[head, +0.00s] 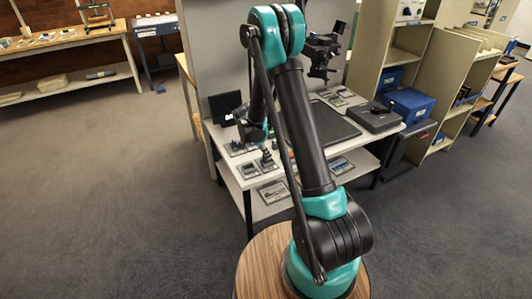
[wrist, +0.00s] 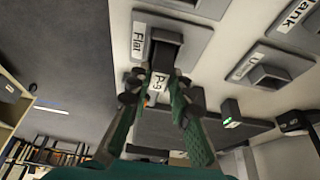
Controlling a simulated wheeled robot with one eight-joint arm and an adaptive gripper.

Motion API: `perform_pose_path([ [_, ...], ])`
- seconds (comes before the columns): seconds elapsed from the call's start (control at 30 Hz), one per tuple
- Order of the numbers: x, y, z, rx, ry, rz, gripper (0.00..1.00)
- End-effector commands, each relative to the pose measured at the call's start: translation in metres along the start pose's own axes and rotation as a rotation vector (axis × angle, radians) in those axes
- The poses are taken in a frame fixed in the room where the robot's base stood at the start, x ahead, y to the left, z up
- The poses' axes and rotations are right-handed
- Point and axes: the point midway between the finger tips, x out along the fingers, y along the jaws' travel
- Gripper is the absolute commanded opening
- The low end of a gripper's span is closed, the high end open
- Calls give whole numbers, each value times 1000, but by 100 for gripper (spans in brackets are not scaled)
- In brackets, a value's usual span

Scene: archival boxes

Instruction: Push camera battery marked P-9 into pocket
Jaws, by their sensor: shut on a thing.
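The camera battery (wrist: 160,85) is a dark block with a white label reading P-9. In the wrist view it sits between the fingers of my gripper (wrist: 158,98), which is shut on it. Just beyond it is a raised grey fixture (wrist: 187,42) with a dark block or opening in its middle and a label reading "Flat". Whether the battery touches it or is partly inside its pocket I cannot tell. In the head view my gripper (head: 267,157) is low over the front left of the white table, and the battery is too small to make out.
In the wrist view a second grey fixture (wrist: 268,74) and one labelled "...ank" (wrist: 301,27) stand nearby. A small device with a green light (wrist: 231,112) is at right. In the head view a dark mat (head: 335,128), a black case (head: 375,117) and a monitor (head: 225,107) are on the table.

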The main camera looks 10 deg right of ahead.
Motion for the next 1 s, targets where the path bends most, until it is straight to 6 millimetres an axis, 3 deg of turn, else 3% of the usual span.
perform_pose_path([
  [0.3,0,0,0,0,0,0,0],
  [0.33,0,0,0,0,0,0,24],
  [0.5,0,0,0,0,0,0,44],
  [1.0,0,0,0,0,0,0,44],
])
